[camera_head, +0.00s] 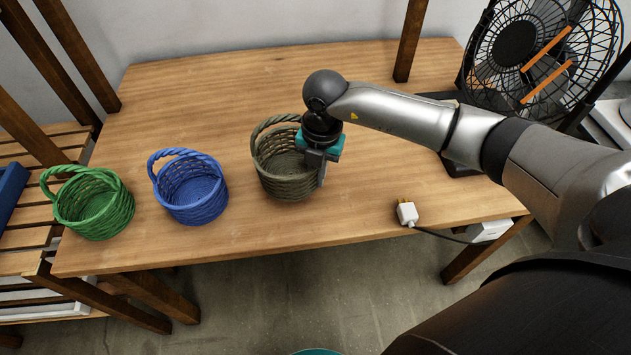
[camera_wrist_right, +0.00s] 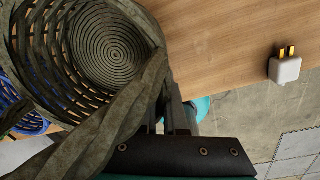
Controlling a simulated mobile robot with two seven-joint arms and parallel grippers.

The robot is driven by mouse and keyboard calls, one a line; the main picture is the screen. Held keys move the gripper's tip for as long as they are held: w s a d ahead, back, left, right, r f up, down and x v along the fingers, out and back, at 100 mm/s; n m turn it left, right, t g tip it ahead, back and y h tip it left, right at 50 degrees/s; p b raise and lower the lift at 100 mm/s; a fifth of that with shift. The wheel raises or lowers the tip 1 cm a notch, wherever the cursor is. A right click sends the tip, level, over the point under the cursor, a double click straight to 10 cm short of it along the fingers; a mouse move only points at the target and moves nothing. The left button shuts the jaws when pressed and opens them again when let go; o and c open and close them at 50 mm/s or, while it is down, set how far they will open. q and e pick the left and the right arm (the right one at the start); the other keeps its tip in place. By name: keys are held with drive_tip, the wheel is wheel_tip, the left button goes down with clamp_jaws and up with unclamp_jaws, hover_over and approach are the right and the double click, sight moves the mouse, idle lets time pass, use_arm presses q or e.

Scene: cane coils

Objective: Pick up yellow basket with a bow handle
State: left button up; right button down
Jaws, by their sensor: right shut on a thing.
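No clearly yellow basket shows. A dull olive-brown woven basket (camera_head: 285,178) with a bow handle stands near the middle of the wooden table, upright as far as I can tell. My right gripper (camera_head: 318,165) comes from above at its right side and is shut on the basket's right wall or rim. In the right wrist view the basket (camera_wrist_right: 105,45) fills the upper left, its twisted handle crossing in front, and my gripper's fingers (camera_wrist_right: 178,112) sit against its edge. The exact contact is partly hidden. My left gripper is not in view.
A blue basket (camera_head: 192,190) and a green basket (camera_head: 95,205) stand to the left on the wooden table (camera_head: 220,85). A white plug (camera_head: 407,213) lies at the right front edge. A black fan (camera_head: 540,50) stands at the right. The table's back is clear.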

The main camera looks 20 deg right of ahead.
use_arm(q)
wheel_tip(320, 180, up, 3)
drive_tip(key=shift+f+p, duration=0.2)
drive_tip(key=shift+p, duration=0.95)
use_arm(e)
wheel_tip(320, 180, up, 15)
drive_tip(key=shift+r, duration=0.15)
